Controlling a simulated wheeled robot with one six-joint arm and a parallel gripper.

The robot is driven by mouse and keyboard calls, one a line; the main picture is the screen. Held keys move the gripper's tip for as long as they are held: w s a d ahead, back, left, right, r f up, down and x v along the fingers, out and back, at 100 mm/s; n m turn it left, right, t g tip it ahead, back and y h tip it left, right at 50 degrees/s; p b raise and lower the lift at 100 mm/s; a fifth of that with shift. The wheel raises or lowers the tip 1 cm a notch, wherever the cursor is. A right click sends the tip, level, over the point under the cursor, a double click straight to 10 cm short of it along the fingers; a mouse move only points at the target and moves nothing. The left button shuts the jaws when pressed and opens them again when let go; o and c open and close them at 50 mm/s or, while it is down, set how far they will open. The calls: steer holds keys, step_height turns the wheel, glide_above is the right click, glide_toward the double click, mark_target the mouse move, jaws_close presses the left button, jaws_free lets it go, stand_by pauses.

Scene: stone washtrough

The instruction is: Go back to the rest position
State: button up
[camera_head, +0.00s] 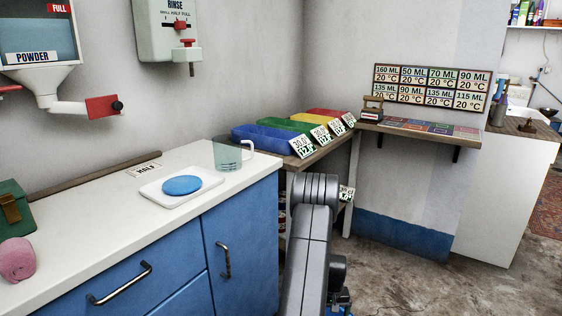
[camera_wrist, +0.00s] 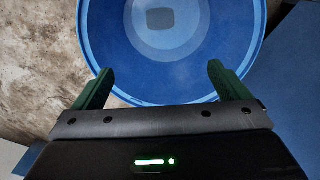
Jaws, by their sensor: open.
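My gripper (camera_wrist: 160,66) shows in the wrist view with its two green fingers spread apart and nothing between them. It points down over a round blue tub or bucket (camera_wrist: 90,40), whose rim curves across the upper half of that view. A dark rounded patch lies at the middle of the tub; I cannot tell what it is. In the head view my grey arm rises at the bottom middle, in front of the corner shelf, and my gripper is hidden.
Coloured bins (camera_head: 270,139) fill the corner shelf. A wall shelf (camera_head: 425,128) projects at right. Open floor (camera_head: 450,285) lies at lower right.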

steer(key=shift+f, duration=0.1)
steer(key=s+a+r+p, duration=0.1)
steer(key=a+r+p, duration=0.4)
steer(key=r+p, duration=0.6)
steer(key=s+a+r+p, duration=0.1)
steer(key=a+r+p, duration=0.5)
steer(key=r+p, duration=0.6)
steer(key=s+a+r+p, duration=0.2)
steer(key=a+r+p, duration=0.3)
steer(key=r+p, duration=0.7)
step_height(320, 180, up, 11)
steer(key=shift+a+r, duration=0.1)
steer(key=shift+a, duration=0.15)
stand_by(1.3)
steer(key=shift+s, duration=0.1)
